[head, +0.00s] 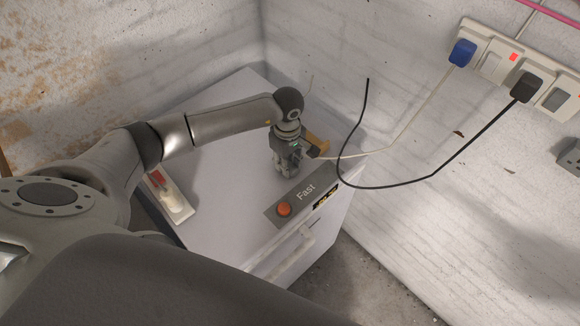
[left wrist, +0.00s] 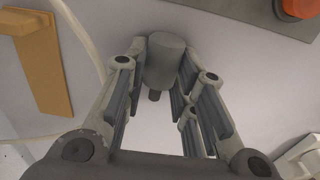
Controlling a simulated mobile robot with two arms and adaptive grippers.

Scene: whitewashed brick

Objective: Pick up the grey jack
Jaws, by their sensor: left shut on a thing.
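The grey jack (left wrist: 166,58), a short cylinder with a thinner dark pin at its end, lies between my left gripper's fingertips in the left wrist view. My left gripper (left wrist: 165,75) is shut on it, with a finger along each side. In the head view my left gripper (head: 286,168) points down at the top of a white cabinet (head: 225,130), near its right side. The jack cannot be made out there, as the gripper covers it. My right gripper is not in view.
An orange-brown block (head: 317,143) stands close right of the gripper. A panel marked "Fast" with an orange button (head: 284,209) is in front. A white switch strip (head: 169,196) lies left. A pale cable (head: 392,145) and a black cable (head: 440,174) run to wall sockets (head: 495,65).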

